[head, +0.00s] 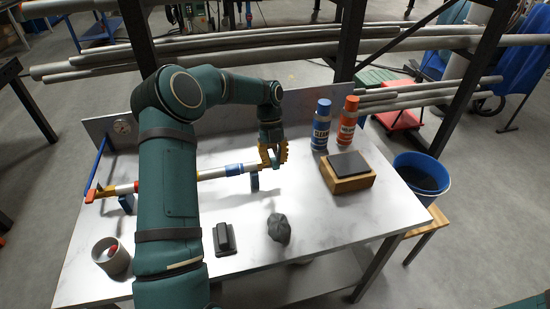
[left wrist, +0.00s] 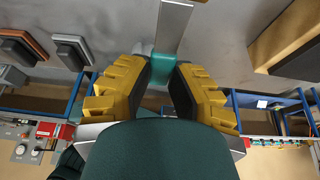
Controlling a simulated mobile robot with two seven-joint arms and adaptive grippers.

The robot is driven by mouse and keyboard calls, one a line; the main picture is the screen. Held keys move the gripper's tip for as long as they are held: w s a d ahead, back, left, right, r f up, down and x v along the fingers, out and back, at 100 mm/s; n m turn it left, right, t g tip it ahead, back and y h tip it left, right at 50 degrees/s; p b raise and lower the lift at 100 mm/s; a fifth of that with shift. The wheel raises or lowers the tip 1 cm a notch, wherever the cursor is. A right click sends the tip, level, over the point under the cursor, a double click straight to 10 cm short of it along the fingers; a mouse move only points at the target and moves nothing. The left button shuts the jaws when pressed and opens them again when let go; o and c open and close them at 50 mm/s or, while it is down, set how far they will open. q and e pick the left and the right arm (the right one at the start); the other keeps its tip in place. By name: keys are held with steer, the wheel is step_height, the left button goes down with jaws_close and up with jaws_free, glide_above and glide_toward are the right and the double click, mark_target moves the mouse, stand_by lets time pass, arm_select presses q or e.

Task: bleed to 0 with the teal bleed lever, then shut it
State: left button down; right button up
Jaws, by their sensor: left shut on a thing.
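My left gripper (head: 272,154), with yellow fingers, is at the right end of the pipe assembly (head: 205,174) on the bench. In the left wrist view its fingers (left wrist: 163,75) are closed around the teal bleed lever (left wrist: 163,62). A flat silver piece (left wrist: 173,30) extends beyond the teal part. In the head view the fingers mostly hide the lever, so its angle is hard to tell. A round gauge (head: 122,127) stands at the back left of the bench; its needle is too small to read. My right gripper is not in view.
Blue (head: 321,124) and orange (head: 348,122) bottles stand behind a wooden block with a dark top (head: 347,171). A grey cup (head: 110,257), black block (head: 224,239) and dark crumpled lump (head: 279,228) lie nearer the front.

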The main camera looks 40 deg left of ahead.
mark_target(270, 153)
arm_select(q)
steer(key=shift+s+f, duration=0.1)
steer(key=shift+f, duration=0.05)
steer(key=c, duration=0.8)
jaws_free()
steer(key=v, duration=1.2)
